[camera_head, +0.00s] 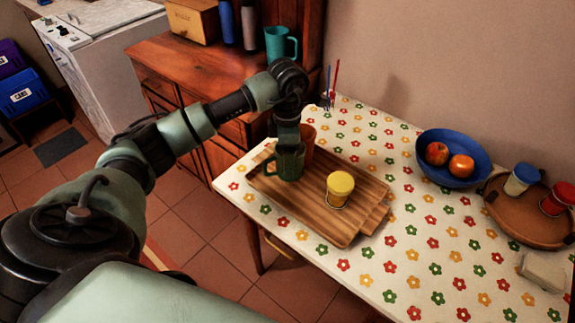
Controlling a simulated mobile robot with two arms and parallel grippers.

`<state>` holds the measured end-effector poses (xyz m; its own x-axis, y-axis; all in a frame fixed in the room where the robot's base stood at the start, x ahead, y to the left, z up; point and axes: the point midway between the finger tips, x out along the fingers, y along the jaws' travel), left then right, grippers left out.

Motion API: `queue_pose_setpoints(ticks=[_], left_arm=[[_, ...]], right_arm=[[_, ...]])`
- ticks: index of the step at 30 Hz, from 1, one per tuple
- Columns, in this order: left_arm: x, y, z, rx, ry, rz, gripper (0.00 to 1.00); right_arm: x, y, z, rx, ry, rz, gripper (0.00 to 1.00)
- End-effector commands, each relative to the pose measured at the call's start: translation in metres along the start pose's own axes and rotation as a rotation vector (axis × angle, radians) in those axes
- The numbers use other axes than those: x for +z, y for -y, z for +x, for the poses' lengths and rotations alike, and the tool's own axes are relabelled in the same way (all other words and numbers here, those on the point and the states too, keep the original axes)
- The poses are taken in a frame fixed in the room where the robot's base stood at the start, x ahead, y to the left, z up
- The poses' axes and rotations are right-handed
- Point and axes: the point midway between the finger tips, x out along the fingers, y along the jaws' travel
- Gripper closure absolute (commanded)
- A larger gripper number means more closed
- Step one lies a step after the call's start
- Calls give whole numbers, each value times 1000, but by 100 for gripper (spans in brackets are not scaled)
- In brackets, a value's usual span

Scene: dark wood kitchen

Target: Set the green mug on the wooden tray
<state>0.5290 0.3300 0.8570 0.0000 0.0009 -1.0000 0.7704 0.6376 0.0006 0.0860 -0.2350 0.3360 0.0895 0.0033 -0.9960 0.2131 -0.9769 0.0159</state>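The dark green mug (290,164) is upright over the left part of the wooden tray (318,222), with its handle towards the left. I cannot tell whether its base touches the tray or is slightly above it. My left gripper (288,146) points down at the mug's rim from above. Its fingertips are hidden at the mug, so its grip does not show. An orange-brown cup (308,137) stands just behind the mug, partly covered. A jar with a yellow lid (340,187) stands on the tray to the right. My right gripper is not in view.
The flowered tablecloth (400,262) is clear in front and right of the tray. A blue fruit bowl (455,178), a round brown tray (515,222) with two lidded jars, and a pale block (542,272) lie right. A teal mug (280,43) stands on the wooden cabinet.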

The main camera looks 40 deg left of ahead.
Motion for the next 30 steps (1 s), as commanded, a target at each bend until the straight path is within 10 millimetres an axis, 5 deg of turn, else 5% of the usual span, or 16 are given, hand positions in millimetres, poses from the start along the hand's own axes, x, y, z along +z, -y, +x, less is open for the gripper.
queue_pose_setpoints(ticks=[7,18,19,21,30], left_arm=[[0,1,35,-3,0,1,88],[0,0,41,0,1,1,88],[0,1,42,-1,0,1,28],[0,1,40,-1,0,1,9],[0,1,40,-1,0,1,9]], right_arm=[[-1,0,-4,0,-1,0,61],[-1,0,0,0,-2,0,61],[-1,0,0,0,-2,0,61],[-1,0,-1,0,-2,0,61],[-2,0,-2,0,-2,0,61]])
